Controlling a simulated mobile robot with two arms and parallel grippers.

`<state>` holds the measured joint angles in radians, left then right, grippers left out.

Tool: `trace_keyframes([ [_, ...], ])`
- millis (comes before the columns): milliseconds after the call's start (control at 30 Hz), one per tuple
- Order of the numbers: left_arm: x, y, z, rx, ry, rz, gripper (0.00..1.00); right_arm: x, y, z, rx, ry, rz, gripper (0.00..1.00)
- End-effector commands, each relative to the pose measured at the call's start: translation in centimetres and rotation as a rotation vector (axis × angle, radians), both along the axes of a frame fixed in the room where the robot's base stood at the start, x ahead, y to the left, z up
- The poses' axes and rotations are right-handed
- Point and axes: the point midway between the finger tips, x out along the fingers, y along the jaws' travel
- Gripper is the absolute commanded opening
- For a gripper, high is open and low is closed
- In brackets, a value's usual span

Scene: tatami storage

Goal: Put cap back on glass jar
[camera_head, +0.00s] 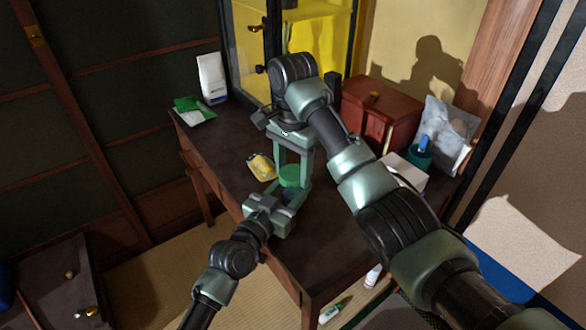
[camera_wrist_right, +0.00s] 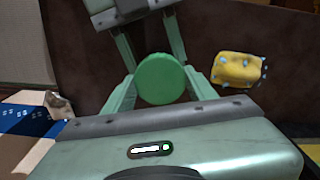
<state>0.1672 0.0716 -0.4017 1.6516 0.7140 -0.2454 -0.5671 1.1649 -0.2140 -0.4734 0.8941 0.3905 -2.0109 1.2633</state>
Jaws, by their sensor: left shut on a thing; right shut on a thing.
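The round green cap (camera_head: 290,174) is between the fingers of my right gripper (camera_head: 291,180), which comes down from above and is shut on it. The cap also shows from above in the right wrist view (camera_wrist_right: 161,78). Below the cap, my left gripper (camera_head: 286,204) is shut around the glass jar (camera_head: 289,192), low over the dark table. The jar is mostly hidden by fingers and cap. The cap sits directly over the jar; I cannot tell whether it touches the rim. In the right wrist view the left gripper's fingers (camera_wrist_right: 150,42) reach in from the top.
A yellow spotted item (camera_head: 262,166) lies on the table (camera_head: 225,150) close behind the grippers. A red-brown box (camera_head: 378,108), a white box (camera_head: 404,172) and a grey bag (camera_head: 445,130) crowd the right.

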Motion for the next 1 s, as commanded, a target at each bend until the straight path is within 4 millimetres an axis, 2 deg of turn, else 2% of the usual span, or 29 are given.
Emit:
trace_keyframes([
  [133,0.0,0.0,-0.1,0.001,0.002,0.0,0.0,0.0,0.0,0.0,-0.001,-0.001,-0.259,0.08],
  [267,0.0,0.0,-0.1,0.001,0.002,0.0,0.0,0.0,-0.1,0.0,-0.001,-0.002,-0.244,0.08],
  [300,0.0,0.0,-0.1,0.001,0.002,0.0,0.0,0.0,-0.1,0.0,-0.001,-0.002,-0.244,0.62],
  [367,0.0,0.0,-0.1,0.001,0.002,0.0,0.0,0.0,-0.1,0.0,-0.001,-0.002,-0.243,0.78],
  [400,0.0,0.0,-0.1,0.001,0.002,0.0,0.0,0.0,-0.1,0.0,-0.001,-0.002,-0.243,0.82],
  [767,0.0,0.0,-0.1,0.001,0.002,0.0,0.0,0.1,0.0,0.2,-0.001,-0.004,-0.24,0.82],
  [1000,0.0,0.0,-0.1,0.001,0.002,0.0,0.0,0.3,-0.2,2.4,-0.003,-0.012,-0.24,0.82],
])
